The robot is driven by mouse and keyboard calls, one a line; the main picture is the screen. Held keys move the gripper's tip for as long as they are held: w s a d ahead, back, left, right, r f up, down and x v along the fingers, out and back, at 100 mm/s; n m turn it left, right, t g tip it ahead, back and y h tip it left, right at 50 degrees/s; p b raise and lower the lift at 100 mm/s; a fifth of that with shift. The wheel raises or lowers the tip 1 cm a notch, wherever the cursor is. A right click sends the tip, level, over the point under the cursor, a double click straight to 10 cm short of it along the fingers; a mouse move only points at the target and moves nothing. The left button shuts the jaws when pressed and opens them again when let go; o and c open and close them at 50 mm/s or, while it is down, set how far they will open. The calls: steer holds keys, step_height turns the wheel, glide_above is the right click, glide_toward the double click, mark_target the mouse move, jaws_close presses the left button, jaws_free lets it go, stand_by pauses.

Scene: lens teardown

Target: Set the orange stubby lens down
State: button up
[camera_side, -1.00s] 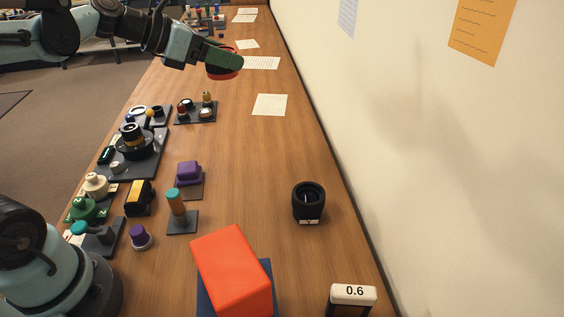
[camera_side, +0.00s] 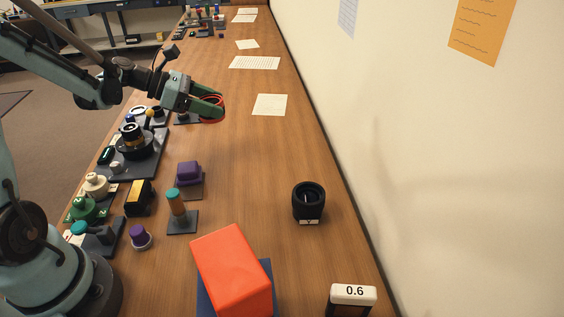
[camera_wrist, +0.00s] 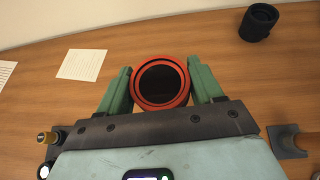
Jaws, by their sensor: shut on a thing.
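The orange stubby lens (camera_wrist: 160,101) has an orange-red outer ring and a dark face. In the wrist view it sits between the two green fingers of my gripper (camera_wrist: 160,78), which are shut on its sides. In the side view my gripper (camera_side: 212,103) is over the far middle of the bench, with the lens's red rim (camera_side: 212,121) partly hidden by the fingers. The lens appears held off the bench top, but I cannot tell the exact gap.
A black lens (camera_side: 308,203) stands near the wall. Paper sheets (camera_side: 270,104) lie on the bench to the right of the gripper. Dark trays with parts (camera_side: 118,167) line the left edge. An orange-red block (camera_side: 232,268) is nearer. The middle bench is clear.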

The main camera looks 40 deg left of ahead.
steer(key=a+f, duration=0.2)
steer(key=a, duration=0.1)
steer(key=a+f, duration=0.2)
steer(key=a, duration=0.2)
steer(key=w+a+f, duration=0.1)
steer(key=a+f, duration=0.1)
steer(key=a, duration=0.1)
steer(key=shift+a+f, duration=0.25)
steer(key=shift+a, duration=0.15)
steer(key=shift+f, duration=2)
steer(key=shift+f, duration=0.6)
steer(key=o, duration=1.2)
steer(key=shift+c, duration=0.2)
